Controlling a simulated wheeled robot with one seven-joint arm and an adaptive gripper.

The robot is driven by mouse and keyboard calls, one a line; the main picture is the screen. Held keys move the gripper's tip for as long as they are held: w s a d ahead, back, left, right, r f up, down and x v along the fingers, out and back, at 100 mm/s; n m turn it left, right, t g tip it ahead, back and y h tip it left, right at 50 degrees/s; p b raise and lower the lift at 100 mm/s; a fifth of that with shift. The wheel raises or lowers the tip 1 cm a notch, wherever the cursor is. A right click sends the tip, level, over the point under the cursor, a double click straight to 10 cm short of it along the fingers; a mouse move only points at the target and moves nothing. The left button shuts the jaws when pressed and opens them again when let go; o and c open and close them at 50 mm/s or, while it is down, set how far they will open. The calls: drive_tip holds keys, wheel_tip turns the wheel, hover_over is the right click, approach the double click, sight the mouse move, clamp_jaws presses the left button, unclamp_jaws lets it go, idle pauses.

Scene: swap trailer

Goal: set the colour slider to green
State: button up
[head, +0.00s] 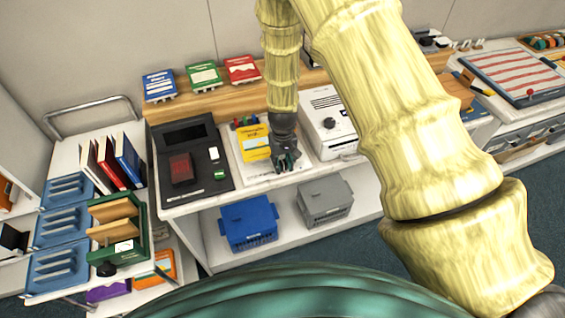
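A dark panel (165,143) lies on the white counter, left of centre. It has a red-lit square (180,167), a small white piece (213,153) on its right side and a small green piece (219,175) below that. I cannot tell for sure which part is the colour slider. My gripper (288,163) points down over the counter, to the right of the panel and apart from it. It is near a yellow box (255,142). The fingertips are small and dark, and I cannot tell whether they are open or shut.
A white device (327,122) with a black knob stands right of my gripper. Blue (247,222) and grey (325,200) baskets sit on the shelf below. Blue, green and red card stands line the wooden ledge (220,98). Books and trays fill the left cart.

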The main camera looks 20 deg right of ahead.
clamp_jaws()
drive_tip(key=shift+w+d+b, duration=0.1)
drive_tip(key=shift+d+b, duration=0.35)
drive_tip(key=shift+d, duration=1.1)
drive_tip(key=o, duration=0.6)
unclamp_jaws()
drive_tip(key=shift+a, duration=0.1)
